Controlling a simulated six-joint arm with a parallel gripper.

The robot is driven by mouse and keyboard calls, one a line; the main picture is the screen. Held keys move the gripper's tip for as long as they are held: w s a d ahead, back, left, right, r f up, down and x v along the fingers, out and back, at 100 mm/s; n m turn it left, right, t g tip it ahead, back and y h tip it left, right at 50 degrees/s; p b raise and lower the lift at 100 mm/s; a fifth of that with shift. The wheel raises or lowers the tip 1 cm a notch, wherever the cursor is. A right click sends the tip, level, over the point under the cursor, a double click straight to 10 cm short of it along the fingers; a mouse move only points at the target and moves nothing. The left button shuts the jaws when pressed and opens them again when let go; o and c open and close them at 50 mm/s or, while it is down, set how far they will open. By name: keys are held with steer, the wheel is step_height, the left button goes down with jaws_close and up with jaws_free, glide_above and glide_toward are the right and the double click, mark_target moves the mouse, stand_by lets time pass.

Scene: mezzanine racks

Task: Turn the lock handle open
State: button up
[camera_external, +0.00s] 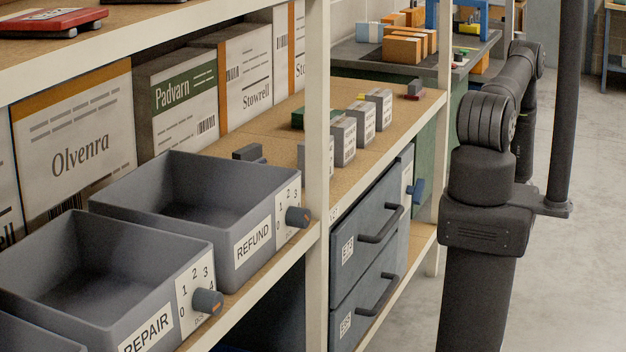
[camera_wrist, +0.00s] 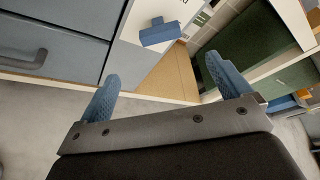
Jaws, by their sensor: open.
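The lock handle (camera_external: 415,191) is a small blue lever on a pale panel (camera_external: 405,170) at the right end of the grey drawer unit. In the wrist view the blue handle (camera_wrist: 160,35) shows at the top centre, its bar lying nearly crosswise on the white panel. My gripper (camera_wrist: 166,82) is open and empty, with its two blue fingers wide apart. The handle lies beyond the fingertips, between their lines and clear of both. In the external view my gripper cannot be made out.
Two grey drawers with dark bar handles (camera_external: 381,225) adjoin the panel. A rack post (camera_external: 317,130) stands left of them. Grey bins (camera_external: 95,270) and small boxes (camera_external: 343,140) sit on the shelf. A dark green surface (camera_wrist: 255,60) lies right of the handle. Floor at right is clear.

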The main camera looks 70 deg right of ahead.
mark_target(422, 191)
steer(key=x, duration=1.5)
steer(key=shift+w+d, duration=0.15)
steer(key=shift+w, duration=0.15)
steer(key=c, duration=1)
